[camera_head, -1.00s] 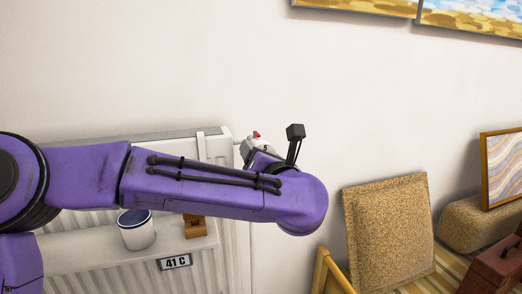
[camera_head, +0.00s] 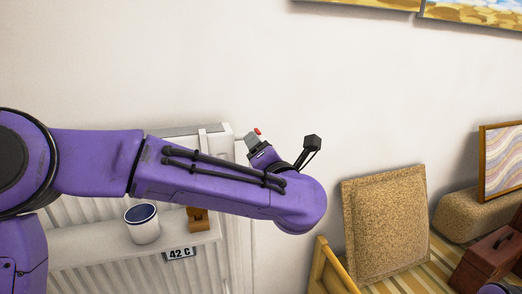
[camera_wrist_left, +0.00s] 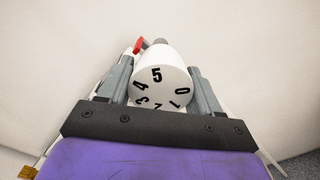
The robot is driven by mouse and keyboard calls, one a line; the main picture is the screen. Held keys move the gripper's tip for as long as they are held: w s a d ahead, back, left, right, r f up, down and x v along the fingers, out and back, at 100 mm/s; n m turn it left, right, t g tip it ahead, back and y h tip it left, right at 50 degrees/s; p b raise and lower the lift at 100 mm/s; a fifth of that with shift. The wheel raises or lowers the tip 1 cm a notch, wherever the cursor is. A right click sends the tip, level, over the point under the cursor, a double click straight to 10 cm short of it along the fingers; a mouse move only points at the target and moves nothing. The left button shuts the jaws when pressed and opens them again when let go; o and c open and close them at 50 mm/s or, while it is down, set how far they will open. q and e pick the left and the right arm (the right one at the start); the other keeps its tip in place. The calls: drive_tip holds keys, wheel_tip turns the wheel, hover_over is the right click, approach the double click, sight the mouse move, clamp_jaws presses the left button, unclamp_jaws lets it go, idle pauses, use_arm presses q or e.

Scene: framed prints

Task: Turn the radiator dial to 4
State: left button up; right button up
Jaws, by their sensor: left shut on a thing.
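The radiator dial (camera_wrist_left: 161,78) is a white round knob with black digits in the left wrist view. Its 5 is at the top, 4 and 3 are down the left side, and 0 is at the right. A red piece (camera_wrist_left: 138,45) sits beyond the dial, at its upper left; it also shows in the head view (camera_head: 257,131). My left gripper (camera_wrist_left: 160,85) is shut on the dial, one grey finger on each side. In the head view, my left gripper (camera_head: 257,148) hides most of the dial. My right gripper is not in view.
The white radiator (camera_head: 100,270) is below my left arm. A shelf (camera_head: 100,243) on it holds a white cup (camera_head: 142,225) and a small brown block (camera_head: 199,219). A display (camera_head: 179,254) reads 42 C. A cork-like panel (camera_head: 385,225) leans at the right, near a red-brown box (camera_head: 490,258).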

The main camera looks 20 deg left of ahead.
use_arm(q)
drive_tip(key=o, duration=1)
drive_tip(key=shift+c, duration=0.2)
drive_tip(key=shift+s+d, duration=0.1)
drive_tip(key=b+v, duration=0.1)
drive_tip(key=v, duration=0.9)
drive_tip(key=shift+s+d, duration=0.15)
